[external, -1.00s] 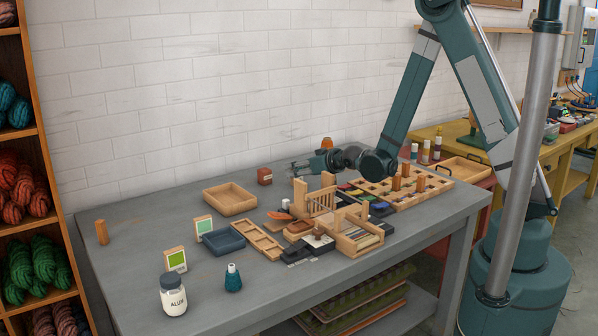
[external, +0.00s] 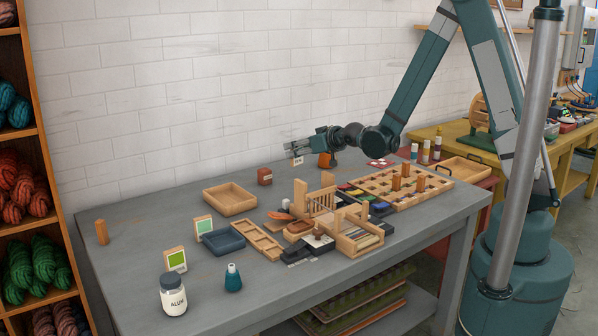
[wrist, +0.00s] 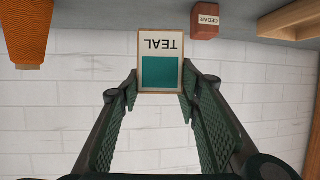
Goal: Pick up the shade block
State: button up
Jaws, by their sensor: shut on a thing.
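The shade block (wrist: 160,45) is a thin wood-edged block with a white face, a teal swatch and the word TEAL, upside down in the wrist view. My gripper (wrist: 160,92) is shut on its lower part, one finger pad on each side. In the external view my gripper (external: 291,150) is above the back of the table, with the small pale block (external: 297,161) hanging just under its fingers. Most of the block is hard to make out there. Two other swatch blocks, one green (external: 176,260) and one pale green (external: 203,228), stand at the left.
A reddish cedar box (external: 265,176) and an orange cone (external: 326,159) are near my gripper. A wooden tray (external: 230,198), blue tray (external: 223,241), alum jar (external: 173,295) and pegged grid board (external: 430,185) are on the table. The left rear tabletop is mostly clear.

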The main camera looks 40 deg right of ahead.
jog(key=shift+r, duration=0.95)
jog(key=shift+r, duration=2.9)
jog(key=w+a+f+n+g+y+p, duration=0.1)
jog(key=w+a+f+n+g+y, duration=0.2)
jog(key=a, duration=0.5)
jog(key=a+f+n+g+y+p, duration=0.1)
jog(key=a+f+n+y, duration=0.35)
jog(key=a, duration=0.25)
jog(key=s+a+r+n+g+y, duration=0.2)
jog(key=a+r+n+g, duration=0.25)
jog(key=a, duration=0.35)
jog(key=s+a+r+n+g+y, duration=0.1)
jog(key=a+r+n+g+y, duration=0.15)
jog(key=a+n+g, duration=0.35)
jog(key=shift+m+t+h, duration=0.3)
jog(key=shift+m+t, duration=0.25)
jog(key=shift+m, duration=0.35)
jog(key=shift+a+f+p, duration=0.15)
jog(key=shift+a+f, duration=0.1)
jog(key=shift+f, duration=0.9)
jog(key=shift+a+f+p, duration=0.15)
jog(key=shift+a+f, duration=0.1)
jog(key=shift+f, duration=0.85)
